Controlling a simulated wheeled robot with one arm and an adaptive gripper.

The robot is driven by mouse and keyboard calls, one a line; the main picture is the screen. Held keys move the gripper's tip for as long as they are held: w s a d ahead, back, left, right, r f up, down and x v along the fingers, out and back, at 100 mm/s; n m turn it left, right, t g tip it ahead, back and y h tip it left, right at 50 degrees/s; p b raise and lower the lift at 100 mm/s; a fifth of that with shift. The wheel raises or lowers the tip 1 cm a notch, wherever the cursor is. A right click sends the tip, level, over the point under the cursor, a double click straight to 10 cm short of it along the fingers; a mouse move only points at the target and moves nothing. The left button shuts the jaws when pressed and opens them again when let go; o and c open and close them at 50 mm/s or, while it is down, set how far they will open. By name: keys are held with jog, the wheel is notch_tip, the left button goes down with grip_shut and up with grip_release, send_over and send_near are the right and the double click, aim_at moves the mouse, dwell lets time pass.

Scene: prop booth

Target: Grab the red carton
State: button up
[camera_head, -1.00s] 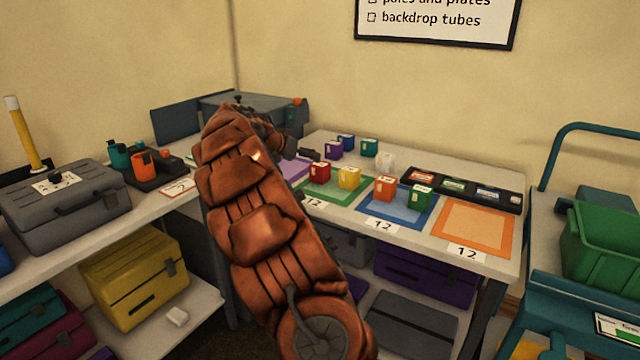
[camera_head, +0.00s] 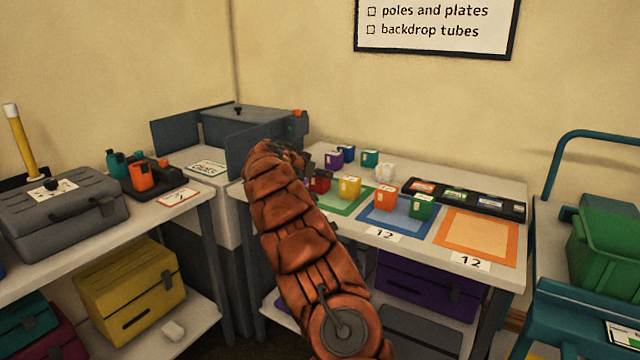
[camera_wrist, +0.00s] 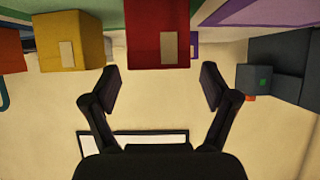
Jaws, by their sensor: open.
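The red carton (camera_head: 320,181) stands on the table at the back left of the green mat, partly hidden by my arm in the head view. In the wrist view the red carton (camera_wrist: 158,38) is at the top centre, straight ahead of the fingers. My gripper (camera_wrist: 153,88) is open and empty, with its two dark fingers on either side of the carton's line and a gap before it. The fingers appear not to touch it.
A yellow carton (camera_head: 349,187) stands right beside the red one. An orange carton (camera_head: 385,195) and a green carton (camera_head: 422,206) stand on the blue mat. Purple (camera_head: 334,160) and teal (camera_head: 369,158) cartons stand behind. The orange mat (camera_head: 476,236) is empty.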

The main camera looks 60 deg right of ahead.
jog(key=shift+f+x, duration=0.2)
jog(key=shift+x, duration=1.4)
jog(key=shift+p+x, duration=0.3)
jog(key=shift+x, duration=0.5)
jog(key=shift+c, duration=0.3)
jog(key=c, duration=1.2)
